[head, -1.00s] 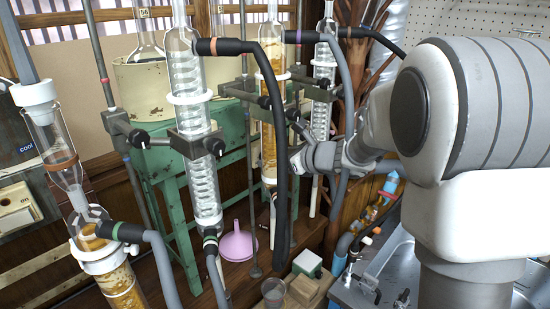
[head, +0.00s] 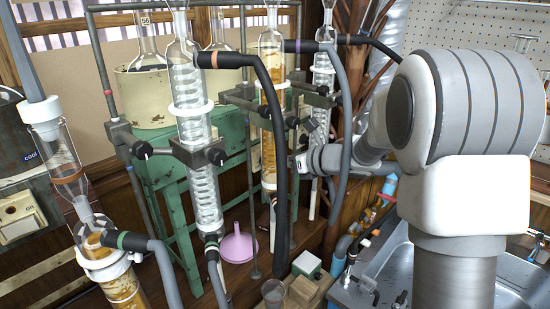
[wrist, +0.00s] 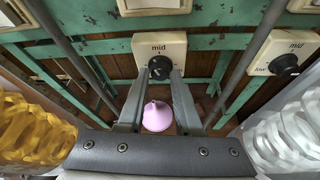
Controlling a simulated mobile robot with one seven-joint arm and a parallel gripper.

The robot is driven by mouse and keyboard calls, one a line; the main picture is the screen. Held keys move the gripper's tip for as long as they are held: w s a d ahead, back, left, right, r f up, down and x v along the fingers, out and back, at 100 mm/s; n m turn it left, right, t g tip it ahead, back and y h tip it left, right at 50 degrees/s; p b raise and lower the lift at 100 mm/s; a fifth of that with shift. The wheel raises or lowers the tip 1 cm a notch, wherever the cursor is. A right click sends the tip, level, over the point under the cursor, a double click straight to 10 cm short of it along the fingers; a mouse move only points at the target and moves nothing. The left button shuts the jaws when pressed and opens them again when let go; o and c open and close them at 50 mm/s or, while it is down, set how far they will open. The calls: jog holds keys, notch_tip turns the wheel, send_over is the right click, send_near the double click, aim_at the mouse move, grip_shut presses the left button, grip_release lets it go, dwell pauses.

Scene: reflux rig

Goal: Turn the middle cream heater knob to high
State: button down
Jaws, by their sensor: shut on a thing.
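The middle cream heater's control box (wrist: 178,45) hangs on the green frame in the wrist view, marked "mid" above its dark knob (wrist: 158,64). My gripper (wrist: 161,76) has its two fingers on either side of this knob and is shut on it. The knob's pointer is too small to read clearly. In the head view my gripper (head: 300,163) reaches in from the right behind the thick black hose, and the middle knob is hidden there. A second cream box (wrist: 290,50) with a dark knob (wrist: 285,67) is at the right in the wrist view.
Glass condensers (head: 190,110) and a black hose (head: 279,170) stand close to my arm. The green stand (head: 160,170) carries cream heaters. A pink funnel (head: 237,246) lies low on the wooden shelf. A sink (head: 500,270) is at the right.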

jog(key=shift+d+m, duration=0.1)
jog(key=shift+m, duration=0.3)
jog(key=c, duration=0.6)
grip_release()
jog(key=v, duration=1.7)
jog(key=shift+w+d, duration=0.15)
jog(key=shift+d, duration=0.25)
